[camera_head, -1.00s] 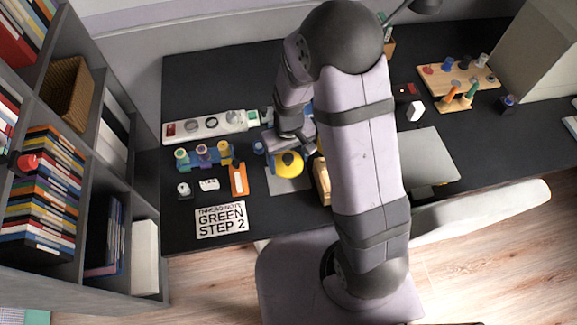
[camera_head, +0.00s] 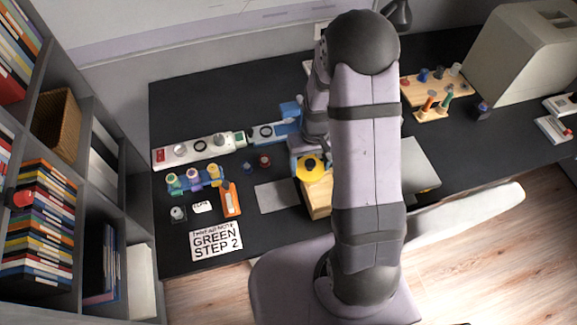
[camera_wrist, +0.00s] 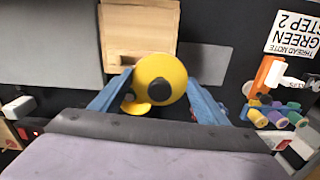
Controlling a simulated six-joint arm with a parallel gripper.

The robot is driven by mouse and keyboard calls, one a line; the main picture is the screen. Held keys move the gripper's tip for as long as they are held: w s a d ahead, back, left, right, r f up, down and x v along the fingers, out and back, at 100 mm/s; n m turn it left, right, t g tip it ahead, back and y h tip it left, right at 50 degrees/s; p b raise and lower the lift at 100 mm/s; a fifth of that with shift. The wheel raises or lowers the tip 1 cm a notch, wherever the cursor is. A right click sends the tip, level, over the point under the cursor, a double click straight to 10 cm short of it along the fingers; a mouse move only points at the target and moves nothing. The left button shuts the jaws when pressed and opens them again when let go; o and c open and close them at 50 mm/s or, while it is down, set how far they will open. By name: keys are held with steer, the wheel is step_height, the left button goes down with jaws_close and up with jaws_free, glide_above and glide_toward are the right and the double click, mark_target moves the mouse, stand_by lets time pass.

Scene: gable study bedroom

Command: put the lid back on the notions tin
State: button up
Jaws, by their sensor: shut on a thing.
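My gripper (camera_wrist: 160,92) is shut on a round yellow lid (camera_wrist: 162,70) with a black knob, its blue fingers on either side of it. A smaller yellow piece (camera_wrist: 135,107) shows beside the left finger; I cannot tell whether it belongs to the lid. In the head view the lid (camera_head: 313,166) is over the back end of a light wooden box (camera_head: 317,199). The box (camera_wrist: 138,30) also shows beyond the lid in the wrist view. I cannot make out the notions tin for certain; my arm hides part of the desk.
A grey mat (camera_head: 277,195) lies left of the wooden box. Thread spools (camera_head: 195,178), an orange item (camera_head: 231,199) and a note card (camera_head: 216,241) are further left. A long white tray (camera_head: 190,150) lies behind. A laptop-like grey slab (camera_head: 420,165) is at right.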

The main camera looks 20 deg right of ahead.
steer(key=w+d+r+n, duration=0.2)
steer(key=w+d, duration=0.3)
steer(key=w, duration=0.3)
steer(key=shift+n, duration=0.7)
steer(key=shift+w+d+f, duration=0.1)
steer(key=shift+f, duration=0.05)
steer(key=shift+f+b, duration=2.15)
steer(key=shift+f, duration=0.85)
steer(key=shift+f, duration=0.2)
steer(key=o, duration=1.4)
